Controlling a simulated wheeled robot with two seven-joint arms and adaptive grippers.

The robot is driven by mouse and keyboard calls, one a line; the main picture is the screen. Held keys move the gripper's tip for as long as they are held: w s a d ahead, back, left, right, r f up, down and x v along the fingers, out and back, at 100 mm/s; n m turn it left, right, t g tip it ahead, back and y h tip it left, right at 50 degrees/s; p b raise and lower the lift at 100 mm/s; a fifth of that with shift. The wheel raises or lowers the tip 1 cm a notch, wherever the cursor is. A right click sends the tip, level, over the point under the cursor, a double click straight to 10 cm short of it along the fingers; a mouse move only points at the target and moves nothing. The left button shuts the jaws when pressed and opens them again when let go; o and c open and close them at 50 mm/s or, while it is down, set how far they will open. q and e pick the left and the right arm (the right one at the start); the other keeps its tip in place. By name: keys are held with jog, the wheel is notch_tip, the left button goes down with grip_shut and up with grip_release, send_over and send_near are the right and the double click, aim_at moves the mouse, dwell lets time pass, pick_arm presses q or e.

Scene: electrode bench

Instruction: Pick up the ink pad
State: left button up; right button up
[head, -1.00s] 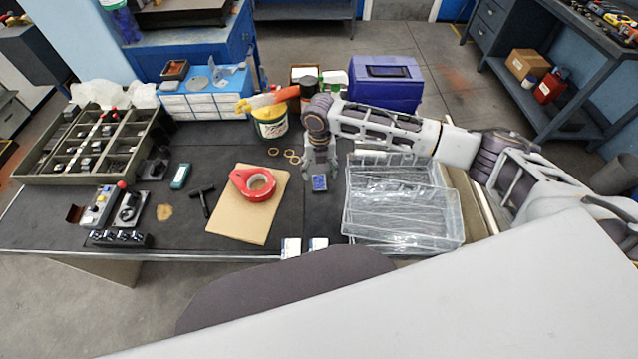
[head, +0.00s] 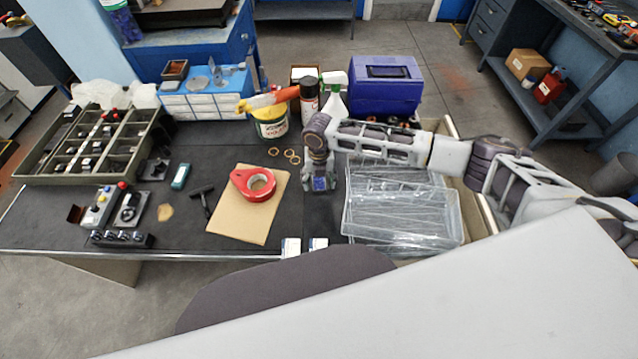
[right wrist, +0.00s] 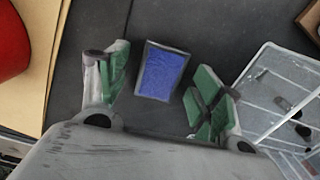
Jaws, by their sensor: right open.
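The ink pad (head: 319,183) is a small blue rectangle with a dark rim, lying on the dark bench mat between the cardboard sheet and the clear trays. In the right wrist view the ink pad (right wrist: 162,71) lies between the two green-padded fingers and appears apart from both. My right gripper (head: 319,178) points down over the pad, and its fingers stand at either side of it. In the right wrist view the right gripper (right wrist: 158,88) is open and holds nothing. My left gripper is not in view.
Clear plastic trays (head: 400,215) stand close to the right of the pad. A red tape roll (head: 257,184) lies on a cardboard sheet (head: 240,228) at left. Rings (head: 291,156), a spray bottle (head: 334,98) and a blue box (head: 386,90) are behind.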

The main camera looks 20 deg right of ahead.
aim_at(319, 182)
jog(key=shift+c, duration=0.5)
jog(key=c, duration=1)
jog(key=shift+r, duration=0.1)
jog(key=shift+c, duration=0.2)
notch_tip(319, 182, up, 10)
